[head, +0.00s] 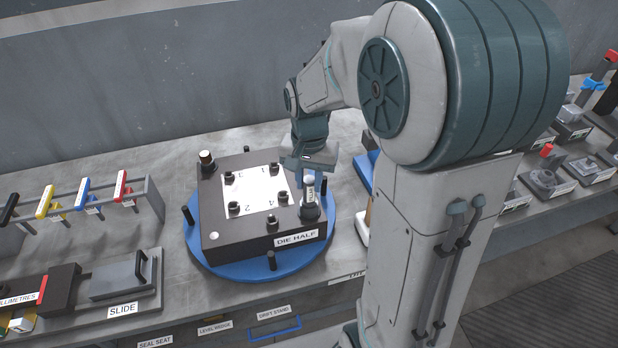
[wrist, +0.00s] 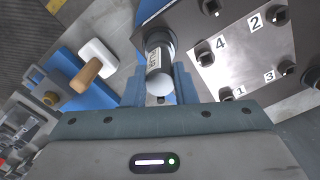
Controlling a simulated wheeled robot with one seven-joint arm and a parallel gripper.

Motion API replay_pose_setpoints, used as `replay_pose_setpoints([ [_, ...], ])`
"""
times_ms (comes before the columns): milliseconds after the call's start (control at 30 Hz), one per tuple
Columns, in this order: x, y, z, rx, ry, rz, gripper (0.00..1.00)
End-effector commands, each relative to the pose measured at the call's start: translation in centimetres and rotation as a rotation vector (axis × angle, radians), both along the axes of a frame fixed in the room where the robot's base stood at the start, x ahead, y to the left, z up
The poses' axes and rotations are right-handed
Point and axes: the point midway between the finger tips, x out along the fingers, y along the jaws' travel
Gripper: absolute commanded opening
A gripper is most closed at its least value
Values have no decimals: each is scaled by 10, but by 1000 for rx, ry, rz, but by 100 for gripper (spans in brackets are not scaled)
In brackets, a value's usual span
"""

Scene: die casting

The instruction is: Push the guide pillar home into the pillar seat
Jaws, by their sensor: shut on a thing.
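The guide pillar (head: 310,189) is a short silver cylinder with a rounded top and a printed label. It stands upright at the front right corner of the die half (head: 215,215), in a dark collar that looks like the pillar seat (head: 310,212). In the wrist view the pillar (wrist: 159,75) is between the blue fingers, its rounded end towards the camera. My gripper (head: 308,165) is shut on the pillar near its upper part. In the wrist view the dark collar (wrist: 159,40) surrounds the pillar's far end. How deep the pillar sits inside is hidden.
The die half rests on a blue round plate (head: 245,273) with black pegs. Several dark bolts stand on its top around a numbered plate (head: 262,200). A white-headed mallet (wrist: 97,60) lies beside it. A lever rack (head: 85,197) and slide (head: 122,285) are left.

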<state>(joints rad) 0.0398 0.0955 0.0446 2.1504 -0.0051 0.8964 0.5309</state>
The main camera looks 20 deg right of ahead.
Motion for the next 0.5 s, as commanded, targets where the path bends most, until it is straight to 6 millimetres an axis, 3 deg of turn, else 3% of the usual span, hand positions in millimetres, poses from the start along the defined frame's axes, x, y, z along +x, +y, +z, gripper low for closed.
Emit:
replay_pose_setpoints([
  [200, 0, 0, -6, 0, -1, 0, 0],
  [233, 0, 0, -5, 0, -1, 0, 31],
  [300, 0, 0, -5, 0, -1, 0, 50],
  [500, 0, 0, -5, 0, -1, 0, 50],
])
